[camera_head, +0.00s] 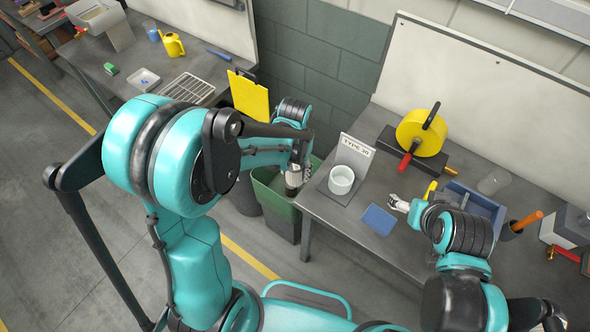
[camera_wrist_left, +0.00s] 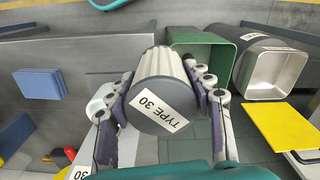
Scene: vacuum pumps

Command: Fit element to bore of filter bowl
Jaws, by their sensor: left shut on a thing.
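My left gripper (camera_head: 298,175) is shut on a grey filter element (camera_wrist_left: 162,92), pleated along its side, with a TYPE 30 label on its end cap. In the head view the element (camera_head: 292,188) hangs near the green bin and left of the filter bowl, apart from it. The filter bowl (camera_head: 341,180) is a white, open-topped cup standing upright on a dark plate near the bench's left end. A TYPE 30 sign (camera_head: 354,155) stands behind it. My right gripper (camera_head: 400,204) is low over the bench, right of the blue pad; its finger opening is too small to tell.
A green bin (camera_head: 275,207) stands against the bench's left end. A blue pad (camera_head: 379,219) lies right of the bowl. A yellow reel (camera_head: 421,133), a blue tray (camera_head: 474,207) and a clear jar (camera_head: 494,181) stand further right. A second bench (camera_head: 150,65) is at upper left.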

